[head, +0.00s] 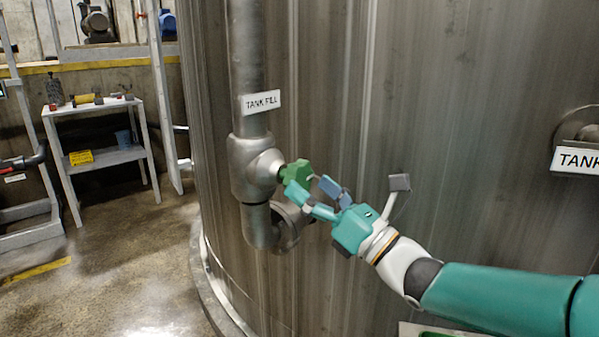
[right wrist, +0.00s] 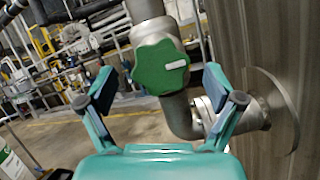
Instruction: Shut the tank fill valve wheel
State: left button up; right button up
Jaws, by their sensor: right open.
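The tank fill valve wheel (head: 297,172) is a green lobed handwheel on the grey valve body below the TANK FILL sign (head: 260,102). In the right wrist view the wheel (right wrist: 160,66) faces me, with a white mark on it, and lies between and beyond my fingertips. My right gripper (head: 312,188) is open at the wheel; its fingers (right wrist: 158,88) spread to either side. In the head view one finger overlaps the wheel's lower edge; I cannot tell whether it touches. My left gripper is not in view.
The large metal tank (head: 400,100) stands close behind the valve and my right arm. A second sign (head: 578,160) is at the right. A white shelf (head: 105,155) with tools stands at the left. The floor (head: 130,250) before it is clear.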

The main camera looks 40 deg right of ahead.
aim_at(304, 181)
jog(key=shift+x, duration=1.55)
